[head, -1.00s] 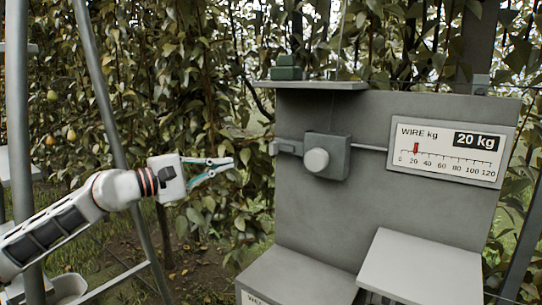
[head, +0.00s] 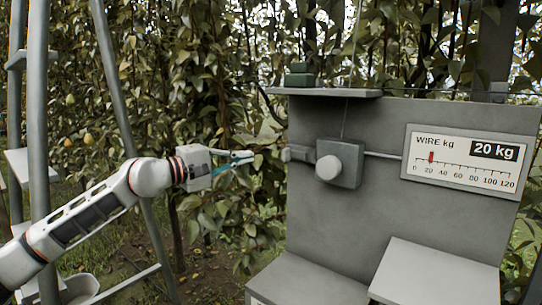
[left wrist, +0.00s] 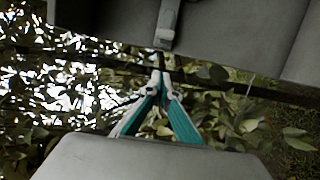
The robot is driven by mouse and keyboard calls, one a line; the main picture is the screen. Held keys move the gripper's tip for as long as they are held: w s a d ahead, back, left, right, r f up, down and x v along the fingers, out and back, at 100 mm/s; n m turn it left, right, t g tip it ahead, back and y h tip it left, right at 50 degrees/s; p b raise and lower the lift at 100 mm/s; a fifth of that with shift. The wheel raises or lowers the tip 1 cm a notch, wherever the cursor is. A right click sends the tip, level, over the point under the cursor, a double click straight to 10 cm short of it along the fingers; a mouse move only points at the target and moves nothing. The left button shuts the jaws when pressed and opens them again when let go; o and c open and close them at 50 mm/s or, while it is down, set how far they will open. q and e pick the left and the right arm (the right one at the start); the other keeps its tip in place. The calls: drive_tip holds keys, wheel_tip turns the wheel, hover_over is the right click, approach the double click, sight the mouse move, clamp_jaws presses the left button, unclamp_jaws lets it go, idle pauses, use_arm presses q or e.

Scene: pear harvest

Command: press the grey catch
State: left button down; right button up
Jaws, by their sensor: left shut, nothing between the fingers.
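The grey catch (head: 297,153) is a small block sticking out to the left of a grey box with a pale round knob (head: 340,163) on the upright panel. It also shows in the left wrist view (left wrist: 166,24), at the top middle. My left gripper (head: 253,156) is shut and empty, just left of the catch and at about its height, with a small gap seen between them. In the left wrist view its teal fingers meet at the tips (left wrist: 158,77), below the catch in the picture. My right gripper is not in view.
The grey panel (head: 310,220) carries a wire scale plate (head: 465,160) reading 20 kg. A shelf (head: 325,92) with a dark green block juts out above the catch. A pale tilted plate (head: 440,275) sits low right. Ladder poles (head: 115,80) and foliage stand left.

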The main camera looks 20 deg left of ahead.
sight(292, 155)
use_arm(q)
drive_tip(key=w+d+p, duration=0.1)
drive_tip(key=w+d, duration=0.2)
drive_tip(key=d, duration=0.3)
drive_tip(key=shift+d+p, duration=0.3)
drive_tip(key=shift+d, duration=0.1)
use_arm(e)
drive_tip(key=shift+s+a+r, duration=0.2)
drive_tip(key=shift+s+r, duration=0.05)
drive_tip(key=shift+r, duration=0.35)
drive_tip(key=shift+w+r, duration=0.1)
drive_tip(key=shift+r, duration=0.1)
